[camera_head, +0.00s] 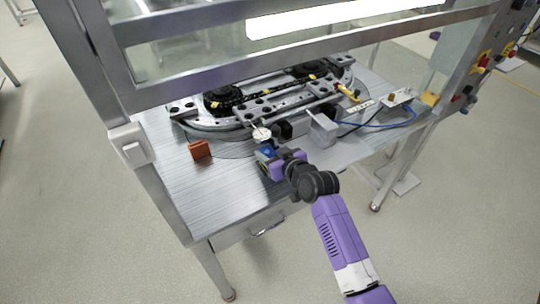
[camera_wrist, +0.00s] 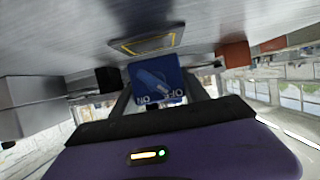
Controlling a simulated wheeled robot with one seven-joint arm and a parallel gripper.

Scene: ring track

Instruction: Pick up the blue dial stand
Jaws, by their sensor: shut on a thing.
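The blue dial stand (camera_wrist: 155,80) shows in the wrist view as a blue square face with a pale dial and ON/OFF lettering. My gripper (camera_wrist: 157,92) is shut on it, with one dark finger at each side. In the head view the blue stand (camera_head: 267,150) is a small, partly hidden patch at my gripper (camera_head: 270,156), over the front part of the metal table. The wrist view is tilted, and I cannot tell how far the stand is above the table.
A dark yellow-bordered plate (camera_wrist: 147,44) lies beyond the stand. An orange-brown block (camera_head: 200,150) stands to the left, and a grey box (camera_head: 323,130) to the right. The ring track (camera_head: 240,105) lies behind. A metal frame bar (camera_head: 230,75) crosses above; the table's front left is clear.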

